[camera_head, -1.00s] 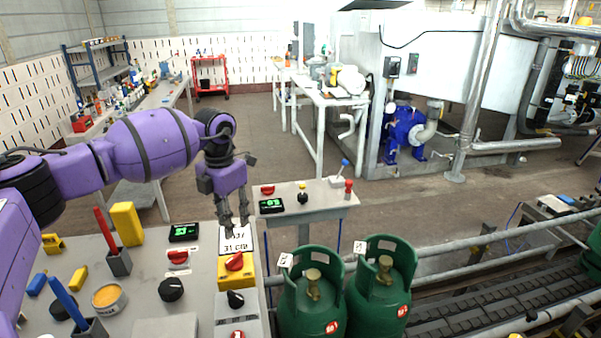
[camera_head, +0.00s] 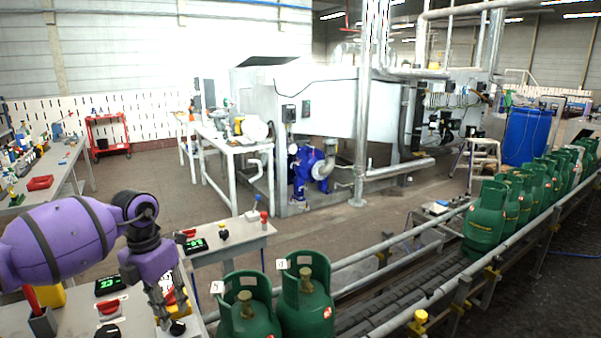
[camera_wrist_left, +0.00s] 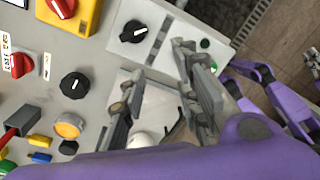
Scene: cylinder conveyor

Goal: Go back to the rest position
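My left gripper (camera_head: 168,312) hangs over the control desk (camera_head: 75,318), in front of the yellow box with a red knob (camera_head: 183,298), partly covering it. In the left wrist view its two dark fingers (camera_wrist_left: 160,105) are apart with nothing held between them; a grey panel and a white rounded part show behind. In that view the black knob (camera_wrist_left: 134,32) and red knob (camera_wrist_left: 62,7) are clear of the fingers. Purple arm parts with dark finger-like ends (camera_wrist_left: 310,62), seemingly my right gripper, show at the right edge; their opening is unclear. The head view does not show my right gripper.
Two green gas cylinders (camera_head: 305,308) stand right of the desk. A conveyor (camera_head: 385,300) with a row of green cylinders (camera_head: 487,222) runs along the right. A small side panel (camera_head: 235,238) is behind the desk. Open floor lies beyond.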

